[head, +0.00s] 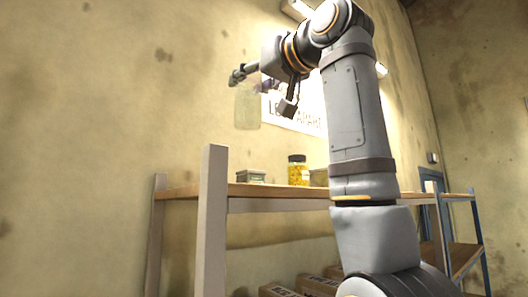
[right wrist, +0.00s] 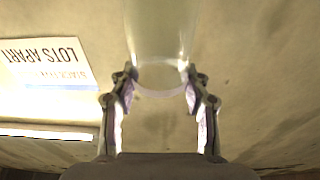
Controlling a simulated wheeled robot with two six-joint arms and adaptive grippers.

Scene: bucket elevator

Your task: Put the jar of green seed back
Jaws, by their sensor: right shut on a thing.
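My right gripper (head: 252,83) is raised high above the left end of the shelf and is shut on a clear, pale jar (head: 247,110). In the right wrist view both fingers of the gripper (right wrist: 160,82) press on the sides of the jar (right wrist: 160,40) near its rim. The jar looks see-through, and no green seed can be made out in it. In the head view it hangs roughly upright, clear of the shelf (head: 180,193). My left gripper is not in view.
A jar with yellow contents and a dark lid (head: 298,172) stands on the shelf's top board. A small grey-green tin (head: 251,176) stands left of it. Boxes (head: 281,291) sit lower down. A sign (head: 311,119) hangs on the wall behind. My right arm hides the shelf's middle.

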